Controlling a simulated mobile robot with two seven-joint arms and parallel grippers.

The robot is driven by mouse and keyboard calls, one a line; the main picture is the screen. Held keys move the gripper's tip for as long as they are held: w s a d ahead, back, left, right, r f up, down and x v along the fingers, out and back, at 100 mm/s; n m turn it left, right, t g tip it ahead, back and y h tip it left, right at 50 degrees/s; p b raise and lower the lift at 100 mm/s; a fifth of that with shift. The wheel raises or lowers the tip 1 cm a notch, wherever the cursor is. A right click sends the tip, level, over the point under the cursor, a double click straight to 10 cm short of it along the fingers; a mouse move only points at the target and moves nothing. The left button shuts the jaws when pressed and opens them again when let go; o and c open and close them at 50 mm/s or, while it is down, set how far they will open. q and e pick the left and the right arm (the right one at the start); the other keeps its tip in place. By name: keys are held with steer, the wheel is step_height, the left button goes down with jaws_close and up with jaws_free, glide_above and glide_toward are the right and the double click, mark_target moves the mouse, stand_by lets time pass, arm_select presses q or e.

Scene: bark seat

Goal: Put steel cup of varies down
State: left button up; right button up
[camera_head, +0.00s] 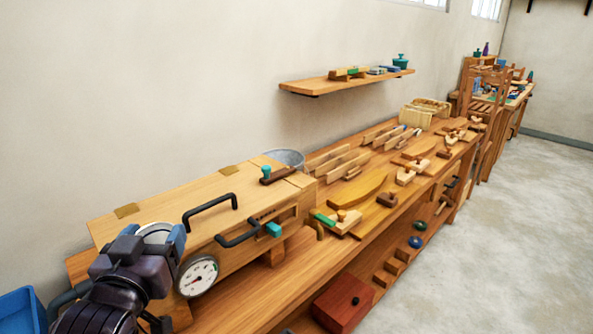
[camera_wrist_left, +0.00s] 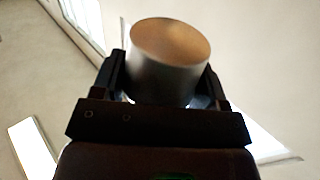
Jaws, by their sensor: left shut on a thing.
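The steel cup (camera_wrist_left: 168,72) is a grey metal cylinder with a brownish round end, held between the two dark fingers of my left gripper (camera_wrist_left: 165,85) in the left wrist view. In the head view my left gripper (camera_head: 155,238) is at the lower left, in front of the long wooden box. Its blue-tipped fingers are shut on the cup, whose pale top (camera_head: 155,232) shows between them. Most of the cup is hidden there by the gripper. I cannot tell what is inside it. My right gripper is in neither view.
The wooden box (camera_head: 165,205) with black handles and a round gauge (camera_head: 198,276) stands on the long workbench (camera_head: 262,297). A metal bucket (camera_head: 287,157) is behind it. Hand planes and boards crowd the bench further right. A blue bin (camera_head: 20,312) is at the lower left.

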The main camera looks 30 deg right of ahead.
arm_select(q)
steer(key=shift+s+d+r, duration=0.1)
steer(key=shift+d+r, duration=0.05)
steer(key=shift+d, duration=0.2)
step_height(320, 180, down, 23)
steer(key=b, duration=0.3)
steer(key=shift+b, duration=0.35)
steer(key=shift+f, duration=0.5)
step_height(320, 180, down, 4)
steer(key=shift+r+b, duration=0.1)
steer(key=shift+b, duration=0.4)
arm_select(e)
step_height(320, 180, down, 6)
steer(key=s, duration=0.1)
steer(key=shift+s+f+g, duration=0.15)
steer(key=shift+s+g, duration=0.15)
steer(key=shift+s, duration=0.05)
